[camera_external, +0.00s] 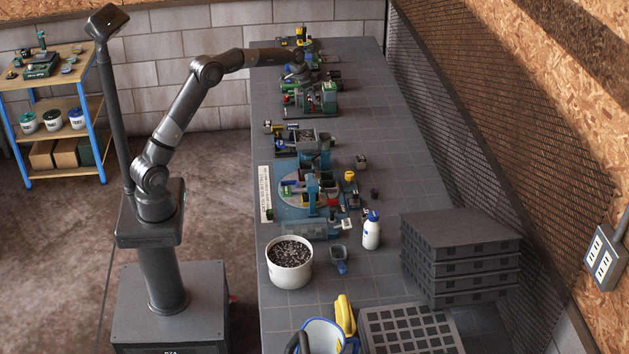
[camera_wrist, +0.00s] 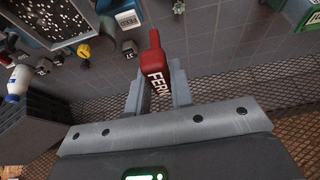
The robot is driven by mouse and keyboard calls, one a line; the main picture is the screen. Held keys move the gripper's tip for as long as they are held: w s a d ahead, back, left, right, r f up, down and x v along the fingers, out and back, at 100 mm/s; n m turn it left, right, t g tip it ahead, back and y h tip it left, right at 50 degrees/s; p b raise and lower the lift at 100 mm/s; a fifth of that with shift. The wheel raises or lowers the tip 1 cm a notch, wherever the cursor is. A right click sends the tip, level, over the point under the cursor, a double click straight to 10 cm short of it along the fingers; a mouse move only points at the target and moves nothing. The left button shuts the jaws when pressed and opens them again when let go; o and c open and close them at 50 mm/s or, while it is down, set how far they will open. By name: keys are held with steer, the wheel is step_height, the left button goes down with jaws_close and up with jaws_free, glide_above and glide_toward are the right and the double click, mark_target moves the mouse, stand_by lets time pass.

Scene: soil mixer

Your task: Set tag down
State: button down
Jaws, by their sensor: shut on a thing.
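In the wrist view, a red tag (camera_wrist: 155,62) with white lettering that reads FERN, partly cut off, stands between the two grey fingers of my gripper (camera_wrist: 157,84). The fingers are shut on it, and its narrow end points away from the palm. In the external view, my gripper (camera_external: 297,70) is at the far end of the long grey table, over a cluster of small machines. The tag cannot be made out there, and I cannot tell whether it touches the table.
The grey table (camera_external: 385,265) carries several small machines, a white bucket (camera_external: 289,274) of dark soil, a white bottle (camera_external: 371,232) and stacked dark trays (camera_external: 460,256). A mesh wall (camera_external: 455,120) runs along its right side. Bare tabletop (camera_wrist: 215,45) shows beside the tag.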

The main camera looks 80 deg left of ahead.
steer(key=w+d+m, duration=0.1)
steer(key=w+d, duration=0.3)
steer(key=d, duration=0.8)
steer(key=w+d, duration=0.5)
steer(key=d, duration=0.7)
steer(key=w+d+m, duration=0.1)
steer(key=w+d, duration=0.3)
steer(key=d, duration=0.8)
steer(key=s+d+m+h, duration=0.1)
steer(key=s+d, duration=0.2)
steer(key=d, duration=1.7)
steer(key=s+d+m+h, duration=0.1)
steer(key=s+d, duration=0.3)
steer(key=d, duration=1.5)
step_height(320, 180, down, 10)
steer(key=shift+m, duration=0.3)
steer(key=shift+w+a+f, duration=1.1)
steer(key=shift+w+f, duration=0.4)
steer(key=shift+f, duration=0.45)
steer(key=shift+w+a+f, duration=1.1)
steer(key=shift+w+f, duration=0.35)
steer(key=shift+f, duration=0.45)
steer(key=shift+w+a+f, duration=1.1)
steer(key=shift+w+f, duration=0.4)
steer(key=shift+f, duration=0.45)
steer(key=shift+f, duration=0.1)
